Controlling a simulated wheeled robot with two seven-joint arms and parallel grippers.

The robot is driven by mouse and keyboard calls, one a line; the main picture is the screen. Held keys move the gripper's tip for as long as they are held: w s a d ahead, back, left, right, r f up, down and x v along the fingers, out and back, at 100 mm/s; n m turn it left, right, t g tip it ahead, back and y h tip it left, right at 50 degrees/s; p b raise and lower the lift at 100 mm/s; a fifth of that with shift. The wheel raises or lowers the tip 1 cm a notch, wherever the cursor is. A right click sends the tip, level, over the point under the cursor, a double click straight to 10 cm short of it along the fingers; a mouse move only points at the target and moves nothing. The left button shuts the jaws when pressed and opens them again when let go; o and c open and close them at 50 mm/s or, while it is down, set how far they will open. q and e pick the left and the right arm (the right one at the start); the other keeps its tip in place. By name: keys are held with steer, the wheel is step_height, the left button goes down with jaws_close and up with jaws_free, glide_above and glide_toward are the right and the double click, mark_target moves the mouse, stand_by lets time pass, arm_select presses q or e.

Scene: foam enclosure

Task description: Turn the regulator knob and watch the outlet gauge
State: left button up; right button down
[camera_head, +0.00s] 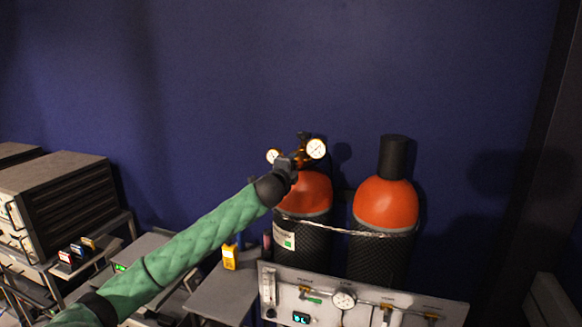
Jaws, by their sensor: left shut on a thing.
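The brass regulator (301,152) sits on top of the left gas cylinder (313,190), which has an orange shoulder and a dark mesh-covered body. A larger round gauge (316,149) is at its right, and a smaller gauge (273,156) at its left. Both have white faces; their readings are too small to tell. My left gripper (288,163) is at the front of the regulator, between the gauges, and is shut on the regulator knob. The knob is hidden behind the gripper. My right gripper is not in view.
A second orange-topped cylinder (386,205) with a black cap stands to the right, with a chain (345,231) across both. A panel (400,300) with a gauge and valves stands in front. A yellow handheld device (230,257) and grey equipment (70,195) are at left.

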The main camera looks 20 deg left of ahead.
arm_select(q)
steer(key=shift+d+f, duration=0.1)
steer(key=shift+f, duration=0.1)
stand_by(0.3)
steer(key=o, duration=0.7)
steer(key=shift+o, duration=1.1)
steer(key=shift+r, duration=0.1)
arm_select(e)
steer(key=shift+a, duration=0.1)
arm_select(q)
steer(key=shift+s+b, duration=0.45)
steer(key=shift+s, duration=0.1)
steer(key=s+b, duration=0.3)
steer(key=s, duration=0.3)
steer(key=shift+s, duration=0.35)
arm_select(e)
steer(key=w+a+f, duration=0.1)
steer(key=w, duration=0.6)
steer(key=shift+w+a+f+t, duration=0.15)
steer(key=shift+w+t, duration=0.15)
